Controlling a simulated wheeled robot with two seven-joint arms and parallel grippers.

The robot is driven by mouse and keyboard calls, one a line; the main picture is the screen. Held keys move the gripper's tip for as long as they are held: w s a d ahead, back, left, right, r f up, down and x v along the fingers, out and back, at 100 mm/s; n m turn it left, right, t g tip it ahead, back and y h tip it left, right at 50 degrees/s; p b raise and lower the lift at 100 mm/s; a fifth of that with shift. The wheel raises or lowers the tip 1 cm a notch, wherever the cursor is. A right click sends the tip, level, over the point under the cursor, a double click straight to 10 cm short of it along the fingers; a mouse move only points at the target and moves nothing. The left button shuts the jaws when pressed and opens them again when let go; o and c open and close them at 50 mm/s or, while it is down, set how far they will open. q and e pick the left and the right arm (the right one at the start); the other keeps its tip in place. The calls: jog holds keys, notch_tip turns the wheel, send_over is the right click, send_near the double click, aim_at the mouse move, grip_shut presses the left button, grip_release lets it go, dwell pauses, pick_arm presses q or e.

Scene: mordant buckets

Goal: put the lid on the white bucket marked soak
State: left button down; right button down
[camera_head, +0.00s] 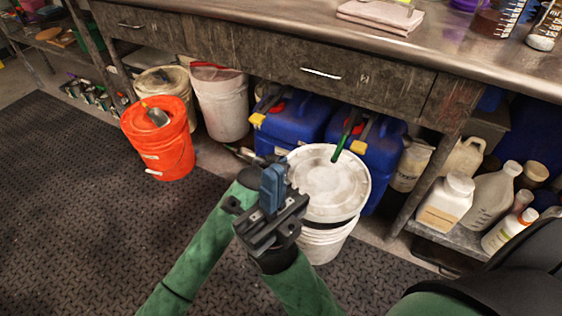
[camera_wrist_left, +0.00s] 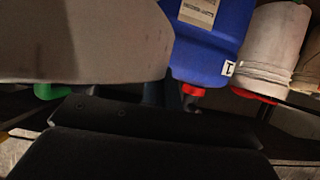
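A dark band shows between the lid's near edge and the bucket. No soak mark is legible. In the left wrist view a large pale surface (camera_wrist_left: 80,40), probably the lid, is close above the dark gripper parts.
Blue jerrycans (camera_head: 296,122) stand right behind the bucket, with a green handle-like piece (camera_head: 345,135) near the lid's far edge. An orange bucket (camera_head: 160,140) and another white bucket (camera_head: 222,105) stand left. Bottles (camera_head: 445,203) fill the right shelf. The bench (camera_head: 250,45) overhangs behind.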

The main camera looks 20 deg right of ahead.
pick_arm(q)
jog(key=shift+d+r, duration=0.1)
jog(key=shift+r+p, duration=0.15)
jog(key=shift+p, duration=0.45)
jog(key=shift+f, duration=0.65)
jog(key=shift+f+b, duration=0.3)
jog(key=shift+f, duration=0.45)
jog(key=shift+f+b, duration=0.4)
jog(key=shift+f, duration=1.3)
jog(key=shift+p, duration=1.5)
jog(key=shift+f+b, duration=0.4)
jog(key=shift+f, duration=0.85)
jog(key=c, duration=1.6)
grip_release()
